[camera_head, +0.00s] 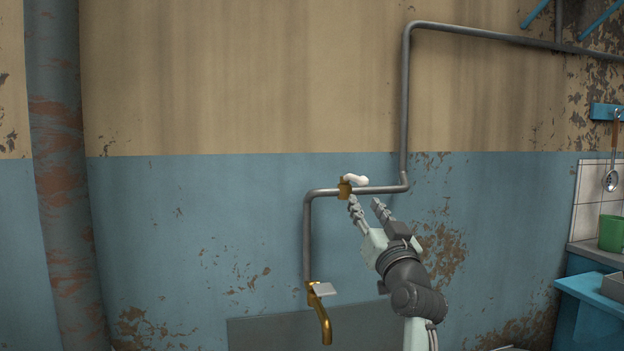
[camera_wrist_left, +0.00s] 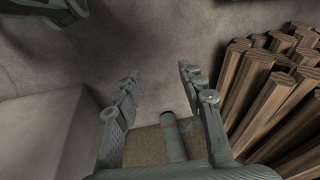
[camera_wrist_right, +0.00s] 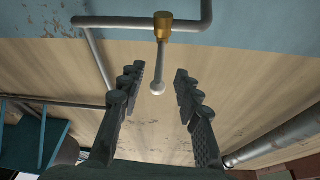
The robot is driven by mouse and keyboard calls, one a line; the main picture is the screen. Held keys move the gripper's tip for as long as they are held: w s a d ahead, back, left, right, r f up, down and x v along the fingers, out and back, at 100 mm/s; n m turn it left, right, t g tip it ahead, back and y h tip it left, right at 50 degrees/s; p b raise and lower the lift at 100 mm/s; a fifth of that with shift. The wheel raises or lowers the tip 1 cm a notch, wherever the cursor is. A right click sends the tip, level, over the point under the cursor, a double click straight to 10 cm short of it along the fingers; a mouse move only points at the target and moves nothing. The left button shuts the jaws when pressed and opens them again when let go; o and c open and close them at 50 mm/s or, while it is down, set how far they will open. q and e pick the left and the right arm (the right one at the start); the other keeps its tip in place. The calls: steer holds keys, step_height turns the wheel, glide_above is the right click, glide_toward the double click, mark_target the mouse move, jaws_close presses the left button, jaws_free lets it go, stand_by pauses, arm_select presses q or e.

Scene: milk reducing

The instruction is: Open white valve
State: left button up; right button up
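The white valve handle (camera_head: 356,181) sits on a brass valve body (camera_head: 344,189) on the grey pipe along the wall. The handle points to the right in the head view. My right gripper (camera_head: 365,202) is open just below and to the right of the valve, with its fingers pointing up toward the pipe. In the right wrist view the white handle (camera_wrist_right: 157,88) with its round end shows in the gap between the open fingers (camera_wrist_right: 158,80), apart from both. My left gripper (camera_wrist_left: 158,76) is open and empty, seen only in the left wrist view.
The pipe (camera_head: 308,240) runs down to a brass tap (camera_head: 323,322) with a light lever. A thick vertical pipe (camera_head: 62,180) stands at the left. A blue cabinet (camera_head: 590,310) and green mug (camera_head: 611,233) are at the right. Wooden pieces (camera_wrist_left: 275,90) are beside my left gripper.

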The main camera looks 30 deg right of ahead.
mark_target(357, 179)
steer(key=shift+m+t+h, duration=0.3)
steer(key=w+r, duration=0.1)
steer(key=w+d+r+p, duration=0.1)
steer(key=w+r, duration=0.2)
steer(key=w, duration=0.1)
steer(key=shift+w+d+r, duration=0.25)
steer(key=shift+d, duration=0.1)
steer(key=shift+w+d+r, duration=0.2)
steer(key=shift+w, duration=0.45)
arm_select(q)
steer(key=shift+g, duration=0.3)
steer(key=s+f, duration=0.1)
steer(key=s+a+f, duration=0.1)
steer(key=f, duration=0.1)
steer(key=s+f, duration=0.1)
steer(key=f, duration=0.1)
steer(key=shift+a, duration=0.2)
arm_select(e)
jaws_close()
